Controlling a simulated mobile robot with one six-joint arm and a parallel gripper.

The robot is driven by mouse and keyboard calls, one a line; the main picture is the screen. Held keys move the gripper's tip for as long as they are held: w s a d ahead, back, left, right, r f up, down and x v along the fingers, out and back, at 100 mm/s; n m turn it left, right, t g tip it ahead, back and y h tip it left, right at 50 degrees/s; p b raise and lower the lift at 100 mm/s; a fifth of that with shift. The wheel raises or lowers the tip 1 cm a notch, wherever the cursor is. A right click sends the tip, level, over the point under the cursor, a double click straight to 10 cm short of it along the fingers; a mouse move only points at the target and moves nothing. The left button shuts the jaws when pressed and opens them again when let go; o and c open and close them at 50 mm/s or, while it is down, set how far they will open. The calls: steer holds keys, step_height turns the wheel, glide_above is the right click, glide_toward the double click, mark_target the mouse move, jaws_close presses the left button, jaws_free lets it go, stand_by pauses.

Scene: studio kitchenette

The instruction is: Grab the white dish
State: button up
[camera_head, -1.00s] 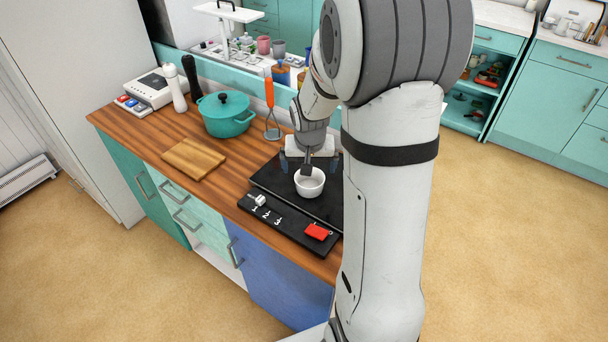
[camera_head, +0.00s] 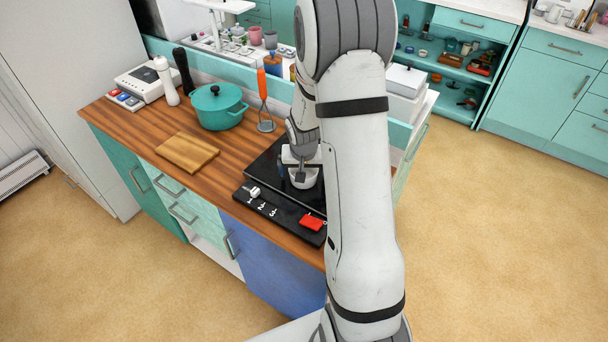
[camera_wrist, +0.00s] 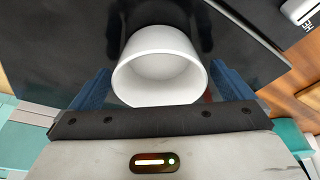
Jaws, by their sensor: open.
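The white dish (camera_head: 306,180) is a small round bowl standing upright on the black cooktop (camera_head: 262,172). In the head view my arm hides part of it. In the wrist view the dish (camera_wrist: 160,66) is empty and sits centrally in front of my gripper (camera_wrist: 160,92). The blue fingers are apart, one on each side of the dish. The lower rim of the dish reaches the gap between them. I cannot tell whether either finger touches it. In the head view my gripper (camera_head: 300,170) is low over the cooktop at the dish.
A black control strip (camera_head: 270,212) with a red item (camera_head: 311,222) lies at the cooktop's front. A wooden board (camera_head: 187,152), a teal pot (camera_head: 218,106) and an orange-handled utensil (camera_head: 263,88) stand to the left and behind. Bare wooden counter (camera_head: 222,184) lies between board and cooktop.

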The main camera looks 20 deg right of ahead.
steer(key=shift+c, duration=0.2)
steer(key=shift+r, duration=0.1)
steer(key=c, duration=1.2)
